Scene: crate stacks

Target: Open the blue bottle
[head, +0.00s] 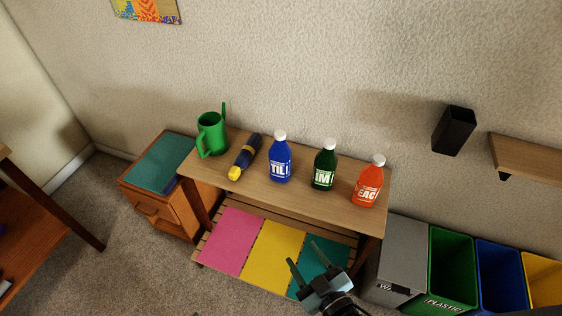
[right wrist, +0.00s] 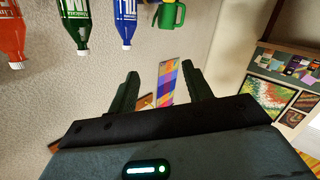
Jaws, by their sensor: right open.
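The blue bottle (head: 280,160) stands upright on the wooden table, with a white cap (head: 280,135) on it. It also shows upside down in the right wrist view (right wrist: 126,22), at the top edge and partly cut off. My right gripper (head: 302,252) is open and empty, in front of the table over the lower shelf, apart from the bottle. Its two fingers also show in the right wrist view (right wrist: 158,90), with nothing between them but the far wall and a picture. My left gripper is not in view.
A green bottle (head: 324,168) and an orange bottle (head: 368,184) stand right of the blue one. A dark blue and yellow object (head: 245,156) and a green watering can (head: 211,134) are left of it. The wooden table (head: 300,197) has clear front space. Bins (head: 400,262) stand at right.

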